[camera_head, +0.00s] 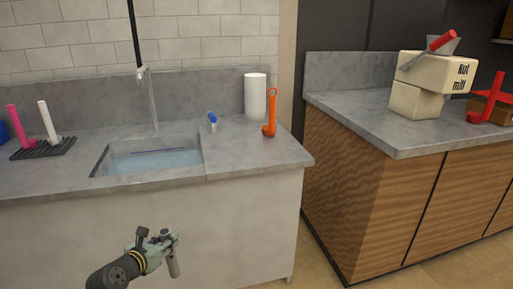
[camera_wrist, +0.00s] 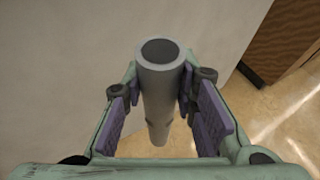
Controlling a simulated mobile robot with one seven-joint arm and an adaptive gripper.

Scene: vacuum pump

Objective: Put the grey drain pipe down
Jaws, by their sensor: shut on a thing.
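The grey drain pipe (camera_wrist: 160,85) is a straight tube with an open dark end facing the wrist camera. It stands between the two purple-padded fingers of my gripper (camera_wrist: 165,108), which is shut on it. In the head view my gripper (camera_head: 172,243) is low, in front of the pale cabinet front below the sink counter. The pipe (camera_head: 174,266) hangs down from it, roughly upright and slightly tilted. In the wrist view its far end is over the tan floor, and I see no contact with anything below.
The sink (camera_head: 150,162) holds water in the grey counter (camera_head: 240,156). On the counter are an orange tool (camera_head: 269,118), a white roll (camera_head: 255,96) and a dark rack (camera_head: 43,149). A wooden cabinet (camera_head: 340,165) with a machine (camera_head: 425,88) is at right. Floor (camera_head: 310,262) shows between.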

